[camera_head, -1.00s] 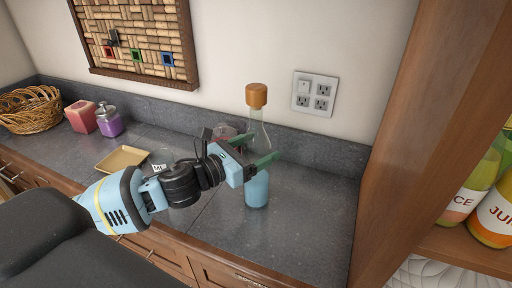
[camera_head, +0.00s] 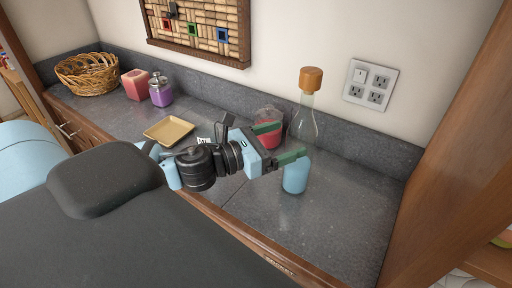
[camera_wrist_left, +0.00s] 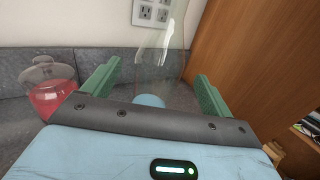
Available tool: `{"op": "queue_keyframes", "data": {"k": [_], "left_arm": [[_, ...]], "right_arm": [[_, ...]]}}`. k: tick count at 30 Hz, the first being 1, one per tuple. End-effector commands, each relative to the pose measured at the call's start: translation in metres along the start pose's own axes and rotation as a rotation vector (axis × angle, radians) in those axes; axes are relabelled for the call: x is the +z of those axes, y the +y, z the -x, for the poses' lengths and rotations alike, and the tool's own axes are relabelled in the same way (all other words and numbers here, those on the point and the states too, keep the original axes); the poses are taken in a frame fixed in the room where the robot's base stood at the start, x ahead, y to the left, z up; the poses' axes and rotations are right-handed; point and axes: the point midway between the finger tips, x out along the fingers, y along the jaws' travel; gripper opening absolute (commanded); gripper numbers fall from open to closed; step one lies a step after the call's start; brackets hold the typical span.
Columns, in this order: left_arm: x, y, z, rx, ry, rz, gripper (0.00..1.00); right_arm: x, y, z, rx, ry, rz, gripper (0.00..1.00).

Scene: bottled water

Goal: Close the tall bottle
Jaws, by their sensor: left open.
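The tall clear glass bottle (camera_head: 304,124) stands upright on the counter, with blue liquid (camera_head: 295,176) in its lower part. A brown cork (camera_head: 311,79) sits at the top of its neck; I cannot tell how deep it is seated. My left gripper (camera_head: 292,141) is open, its green fingers at the height of the bottle's body. In the left wrist view the bottle (camera_wrist_left: 163,50) appears between the open fingers (camera_wrist_left: 158,72), ahead of the palm. I cannot tell whether a finger touches the glass. The cork is out of the wrist view. My right gripper is not in view.
A round jar of red liquid (camera_head: 268,141) stands just left of the bottle. A tan tray (camera_head: 169,131), a purple jar (camera_head: 160,92), a pink block (camera_head: 135,84) and a basket (camera_head: 87,73) lie further left. A wooden cabinet side (camera_head: 455,150) bounds the right. The front-right counter is clear.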

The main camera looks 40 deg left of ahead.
Motion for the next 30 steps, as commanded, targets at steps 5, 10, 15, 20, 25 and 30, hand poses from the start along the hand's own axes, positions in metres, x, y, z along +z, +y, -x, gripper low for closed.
{"op": "queue_keyframes", "data": {"k": [5,10,15,20,25,30], "left_arm": [[0.000,-0.001,0.015,-0.001,0.001,0.000,0.85],[0.000,0.000,0.027,0.000,0.001,0.000,0.85],[0.000,-0.001,0.038,-0.003,0.002,0.000,0.85],[-0.001,-0.001,0.048,-0.001,0.001,0.004,0.85],[-0.001,-0.001,0.057,-0.002,0.000,0.003,0.85],[0.000,-0.001,0.063,-0.001,0.000,0.001,0.85]], "right_arm": [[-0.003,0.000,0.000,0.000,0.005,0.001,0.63],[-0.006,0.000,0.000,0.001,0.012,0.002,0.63],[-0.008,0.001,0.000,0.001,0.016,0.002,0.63],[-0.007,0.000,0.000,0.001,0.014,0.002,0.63],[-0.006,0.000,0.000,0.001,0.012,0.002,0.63],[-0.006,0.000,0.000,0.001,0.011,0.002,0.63]]}}
